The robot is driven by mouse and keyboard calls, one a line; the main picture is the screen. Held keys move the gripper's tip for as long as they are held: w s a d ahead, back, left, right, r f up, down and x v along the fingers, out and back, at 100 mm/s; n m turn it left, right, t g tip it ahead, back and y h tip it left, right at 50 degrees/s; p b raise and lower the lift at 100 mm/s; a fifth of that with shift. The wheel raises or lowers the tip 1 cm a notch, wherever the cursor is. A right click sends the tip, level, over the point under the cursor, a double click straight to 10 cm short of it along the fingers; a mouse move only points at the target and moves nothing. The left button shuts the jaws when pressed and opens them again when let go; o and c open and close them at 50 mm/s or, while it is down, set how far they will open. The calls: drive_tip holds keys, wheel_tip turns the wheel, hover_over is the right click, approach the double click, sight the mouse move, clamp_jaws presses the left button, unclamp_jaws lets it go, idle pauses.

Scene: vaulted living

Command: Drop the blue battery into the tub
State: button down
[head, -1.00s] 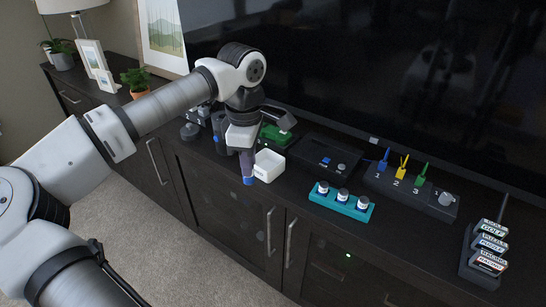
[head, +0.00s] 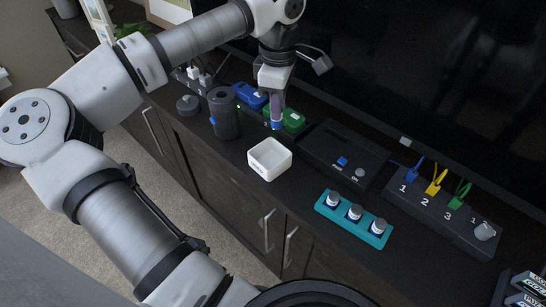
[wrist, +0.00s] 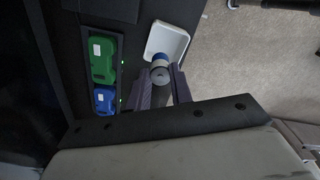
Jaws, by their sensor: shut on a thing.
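My gripper (head: 277,108) is shut on the blue battery (head: 277,124), a small cylinder with a blue end that points down. In the head view it is held in the air, and its blue end shows just above the tub's far rim. The tub (head: 257,168) is a small white, open, square box on the dark cabinet top, and looks empty. In the wrist view the battery (wrist: 160,61) sits between my two fingers (wrist: 161,88) and overlaps the near edge of the tub (wrist: 177,33). The battery's exact height is unclear.
A green unit (head: 292,121) and a blue unit (head: 250,96) lie behind the tub. A dark cylinder (head: 223,113) stands left. A black console (head: 345,153), a teal rack (head: 353,219) with bottles and a cable box (head: 440,215) are right. The TV is behind.

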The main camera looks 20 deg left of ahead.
drive_tip(key=shift+f+b, duration=1.6)
drive_tip(key=shift+f, duration=1.1)
drive_tip(key=c, duration=1.2)
unclamp_jaws()
drive_tip(key=shift+o, duration=0.2)
drive_tip(key=shift+r, duration=0.1)
wheel_tip(320, 180, up, 14)
